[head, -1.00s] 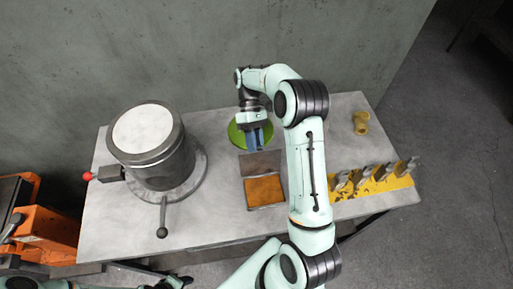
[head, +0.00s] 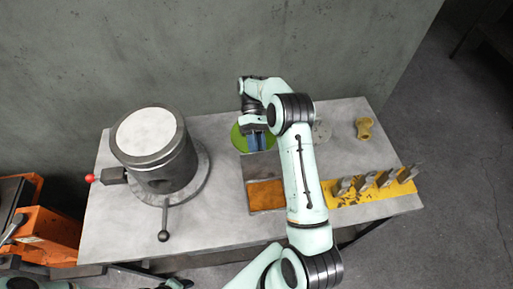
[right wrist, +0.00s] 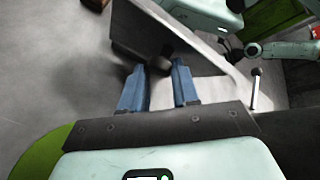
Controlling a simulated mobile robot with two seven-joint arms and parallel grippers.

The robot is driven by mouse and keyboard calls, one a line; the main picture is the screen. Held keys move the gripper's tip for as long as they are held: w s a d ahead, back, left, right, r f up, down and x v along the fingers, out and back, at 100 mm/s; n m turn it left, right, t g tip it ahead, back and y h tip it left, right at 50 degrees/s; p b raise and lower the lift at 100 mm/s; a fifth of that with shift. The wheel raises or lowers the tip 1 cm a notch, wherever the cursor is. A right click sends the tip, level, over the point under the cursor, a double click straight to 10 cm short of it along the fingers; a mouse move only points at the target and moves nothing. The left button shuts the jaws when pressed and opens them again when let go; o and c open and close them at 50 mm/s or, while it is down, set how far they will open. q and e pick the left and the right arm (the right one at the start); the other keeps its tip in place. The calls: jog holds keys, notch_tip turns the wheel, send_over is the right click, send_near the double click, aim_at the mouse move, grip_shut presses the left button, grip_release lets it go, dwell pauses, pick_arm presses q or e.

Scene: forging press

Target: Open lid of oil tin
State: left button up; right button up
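The oil tin (head: 266,196) is a square container with an orange-brown inside, in the middle of the table in the head view. Its grey lid (head: 259,167) stands raised at the tin's far edge. My right gripper (head: 257,148) is just behind the lid's upper edge, pointing down; whether it touches the lid I cannot tell. In the right wrist view its two blue fingers (right wrist: 157,68) are apart, with nothing visibly clamped between them. A dark flat panel beyond the fingertips appears to be the lid. My left gripper (head: 178,283) shows only partly at the bottom edge.
A green disc (head: 238,139) lies behind the right gripper. A large grey cylinder (head: 155,165) with lever handles stands at left. A yellow rack (head: 372,186) with several upright metal pieces and a brass-coloured part (head: 364,128) are at right. A wall closes the back.

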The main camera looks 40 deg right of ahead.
jog(key=o, duration=0.4)
jog(key=shift+s+d+f, duration=0.2)
jog(key=shift+d+f, duration=0.2)
jog(key=shift+f, duration=0.1)
jog(key=shift+d, duration=0.15)
jog(key=shift+w+r, duration=0.1)
jog(key=shift+r, duration=0.05)
jog(key=shift+a+r, duration=0.15)
jog(key=shift+a, duration=0.05)
